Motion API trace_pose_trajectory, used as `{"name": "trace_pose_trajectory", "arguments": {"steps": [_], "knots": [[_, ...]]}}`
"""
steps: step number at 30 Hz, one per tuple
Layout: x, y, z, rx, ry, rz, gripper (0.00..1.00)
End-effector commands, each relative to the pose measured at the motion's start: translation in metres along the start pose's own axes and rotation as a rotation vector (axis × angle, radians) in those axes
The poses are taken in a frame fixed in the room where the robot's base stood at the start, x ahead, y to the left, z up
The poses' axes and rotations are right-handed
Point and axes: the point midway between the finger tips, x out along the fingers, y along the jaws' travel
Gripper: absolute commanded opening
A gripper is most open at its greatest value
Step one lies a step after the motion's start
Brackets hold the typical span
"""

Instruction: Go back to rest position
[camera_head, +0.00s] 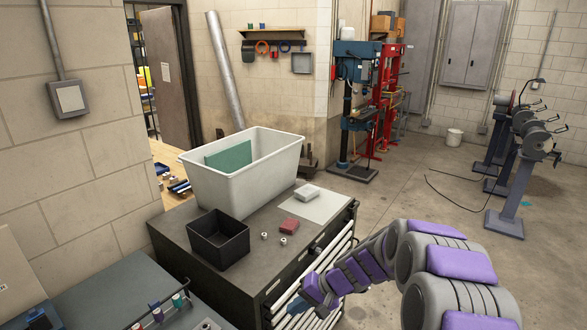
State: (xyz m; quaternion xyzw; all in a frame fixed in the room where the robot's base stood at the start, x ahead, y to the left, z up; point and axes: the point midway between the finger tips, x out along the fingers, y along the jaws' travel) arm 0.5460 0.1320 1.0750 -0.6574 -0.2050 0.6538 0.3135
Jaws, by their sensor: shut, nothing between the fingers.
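My arm, with grey and purple links, reaches in from the lower right. My gripper (300,303) is at its far end, low in the picture, in front of the drawer side of the dark workbench cabinet (190,262). It is shut and holds nothing that I can see. Its fingertips are small and partly blend with the drawer fronts behind them. On the cabinet top are a white bin (240,190) with a green panel (229,158) inside, a black open box (218,240), a dark red block (289,226) and two small pale cylinders (283,240).
A light sheet (322,207) with a white block (307,192) lies at the cabinet's back right. A grey bench (110,285) with small coloured items stands at the lower left. Drill presses (355,110) and grinders (515,160) stand beyond. The concrete floor (400,195) between is mostly clear.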

Motion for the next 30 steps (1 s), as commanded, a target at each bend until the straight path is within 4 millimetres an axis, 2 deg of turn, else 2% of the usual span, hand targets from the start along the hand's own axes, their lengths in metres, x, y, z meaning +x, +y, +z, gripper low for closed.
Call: {"name": "trace_pose_trajectory", "arguments": {"steps": [1, 4, 13, 22, 30], "knots": [[-0.011, -0.009, 0.016, -0.022, -0.013, 0.019, 0.0], [-0.026, -0.018, 0.047, -0.05, -0.046, 0.065, 0.0], [-0.074, -0.022, 0.142, -0.113, -0.13, 0.228, 0.0], [-0.122, 0.001, 0.234, -0.139, -0.173, 0.427, 0.0], [-0.163, 0.039, 0.307, -0.127, -0.176, 0.62, 0.0]]}}
